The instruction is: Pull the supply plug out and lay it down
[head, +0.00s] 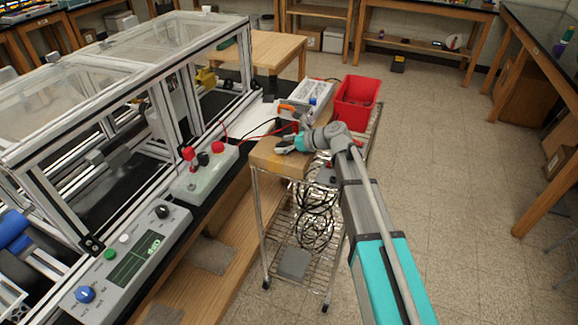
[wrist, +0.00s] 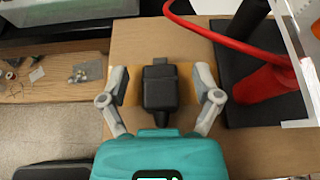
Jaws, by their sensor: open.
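A black plug (wrist: 160,88) with a narrow tip lies on a light wooden top, seen in the wrist view. Its thinner cable end points toward my palm. My gripper (wrist: 160,74) is open, with one finger on each side of the plug. Gaps show between the fingers and the plug. In the head view my gripper (head: 289,146) is low over the wooden top (head: 268,161) of the wire cart. My gripper hides most of the plug there. A grey control box (head: 205,175) with red knobs stands on the bench at left.
A red bin (head: 357,100) and a white tray (head: 311,94) stand behind my gripper. Floor at right is clear.

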